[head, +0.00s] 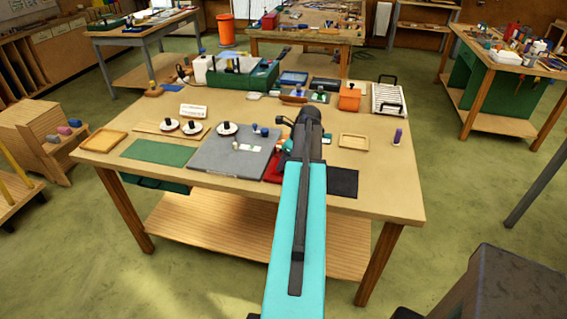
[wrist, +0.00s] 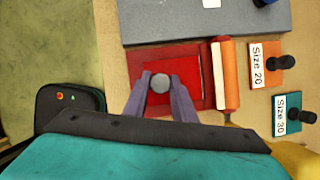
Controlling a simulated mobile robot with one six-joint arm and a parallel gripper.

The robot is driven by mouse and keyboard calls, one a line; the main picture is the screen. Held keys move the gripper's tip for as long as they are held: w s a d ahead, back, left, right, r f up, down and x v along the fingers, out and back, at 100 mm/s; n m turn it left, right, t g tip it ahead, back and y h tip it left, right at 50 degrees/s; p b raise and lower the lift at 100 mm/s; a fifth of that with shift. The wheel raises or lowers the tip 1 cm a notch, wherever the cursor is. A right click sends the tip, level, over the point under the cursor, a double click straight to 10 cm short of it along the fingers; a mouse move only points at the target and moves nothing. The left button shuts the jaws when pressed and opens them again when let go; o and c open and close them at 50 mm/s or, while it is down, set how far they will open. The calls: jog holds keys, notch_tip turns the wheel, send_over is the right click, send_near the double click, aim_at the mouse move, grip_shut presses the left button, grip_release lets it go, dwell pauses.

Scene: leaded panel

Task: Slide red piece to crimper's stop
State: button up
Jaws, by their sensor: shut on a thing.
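The red piece (wrist: 180,72) is a flat bright red square with a round grey knob (wrist: 160,83) on top. It lies on a darker red base (wrist: 136,60), apparently the crimper. My gripper (wrist: 160,82) is shut on the knob, one finger on each side. An orange-red bar (wrist: 231,75) with a white strip stands at the base's right side; a strip of dark red base shows between it and the piece. Which part is the stop I cannot tell. In the head view my arm hides most of the red base (head: 273,169).
An orange "Size 20" block (wrist: 287,77) and a teal "Size 30" block (wrist: 287,124) with dark knobs stand to the right. A grey mat (wrist: 180,22) lies beyond the base. A dark case (wrist: 65,105) is at left, below the table edge. A wooden tray (head: 354,142) stands right of my arm.

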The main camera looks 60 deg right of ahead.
jog(key=shift+d, duration=0.15)
jog(key=o, duration=1.1)
jog(key=shift+b+v, duration=1.95)
jog(key=shift+v, duration=4.9)
jog(key=shift+w, duration=0.1)
